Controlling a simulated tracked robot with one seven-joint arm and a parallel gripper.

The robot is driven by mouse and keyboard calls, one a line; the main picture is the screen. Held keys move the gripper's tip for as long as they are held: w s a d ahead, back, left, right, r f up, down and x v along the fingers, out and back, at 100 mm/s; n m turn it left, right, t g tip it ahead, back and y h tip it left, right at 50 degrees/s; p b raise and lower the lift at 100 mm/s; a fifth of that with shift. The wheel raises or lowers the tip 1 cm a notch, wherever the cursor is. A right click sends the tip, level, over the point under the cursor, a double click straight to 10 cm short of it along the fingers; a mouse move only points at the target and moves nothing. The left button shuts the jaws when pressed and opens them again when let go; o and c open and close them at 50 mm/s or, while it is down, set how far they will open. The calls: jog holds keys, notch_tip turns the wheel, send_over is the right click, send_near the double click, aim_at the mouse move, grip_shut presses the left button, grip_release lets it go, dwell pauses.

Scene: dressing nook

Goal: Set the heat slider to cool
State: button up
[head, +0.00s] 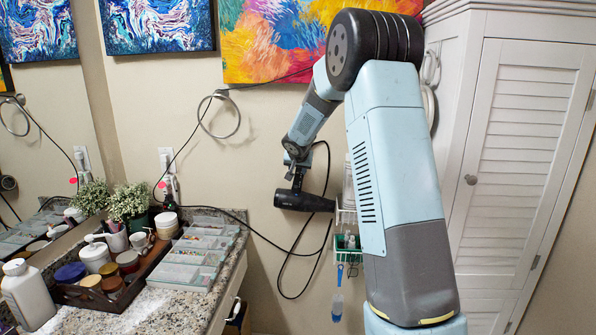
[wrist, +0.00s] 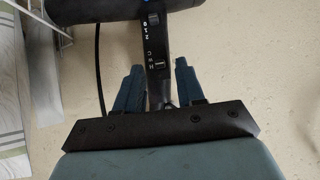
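A black hair dryer (head: 303,200) is in front of the wall, its barrel below and its handle pointing up into my gripper (head: 297,163). In the wrist view, the two blue fingers of my gripper (wrist: 159,80) stand on either side of the dryer's handle (wrist: 157,43), shut on it. The heat slider (wrist: 160,65) faces the camera low on the handle, between the fingertips. Its pale knob sits near the gripper end of the small letters, which are hard to read. A second switch (wrist: 154,19), with small numerals, is nearer the barrel.
A white wire rack (head: 346,216) with a green caddy and a blue brush is close to the dryer's right end. A black cord (head: 281,275) loops below. A granite counter (head: 180,305) with jars and a tray is at left; a white louvered cabinet (head: 500,190) is at right.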

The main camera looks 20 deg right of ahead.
jog(key=shift+w+d+f, duration=0.1)
jog(key=shift+w+f, duration=0.25)
jog(key=shift+w, duration=0.05)
jog(key=shift+c, duration=0.4)
grip_shut()
dwell(0.9)
